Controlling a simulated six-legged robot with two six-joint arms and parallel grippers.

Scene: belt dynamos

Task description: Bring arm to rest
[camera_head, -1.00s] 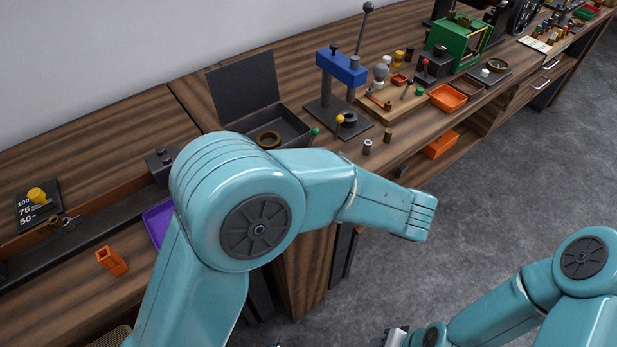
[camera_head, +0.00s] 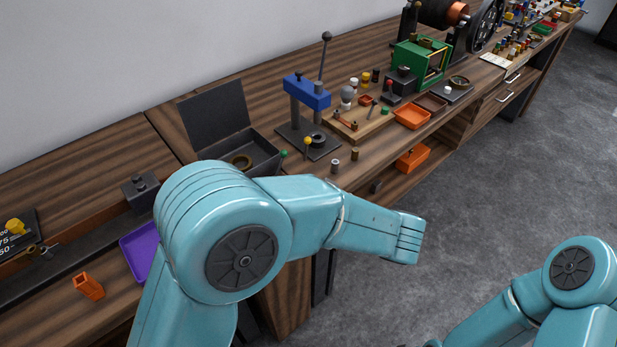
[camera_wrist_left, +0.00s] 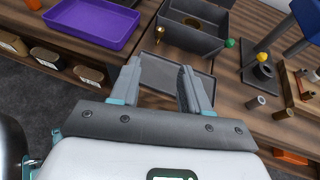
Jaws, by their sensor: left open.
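My left arm (camera_head: 320,215) reaches in from the lower left and bends to the right in front of the bench. Its gripper is hidden in the head view. In the left wrist view my left gripper (camera_wrist_left: 158,82) is open, with its two fingers apart and nothing between them. It is over or in front of a flat dark grey tray (camera_wrist_left: 172,76) at the bench edge; I cannot tell the height. My right arm (camera_head: 555,290) is bent at the lower right above the floor, and its gripper is out of sight.
A purple tray (camera_wrist_left: 92,22) and a dark metal box (camera_wrist_left: 195,30) are close beyond the left gripper. A blue press (camera_head: 308,92), orange bins (camera_head: 411,117) and a green-framed machine (camera_head: 420,65) line the bench. Grey floor (camera_head: 470,200) is clear between the arms.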

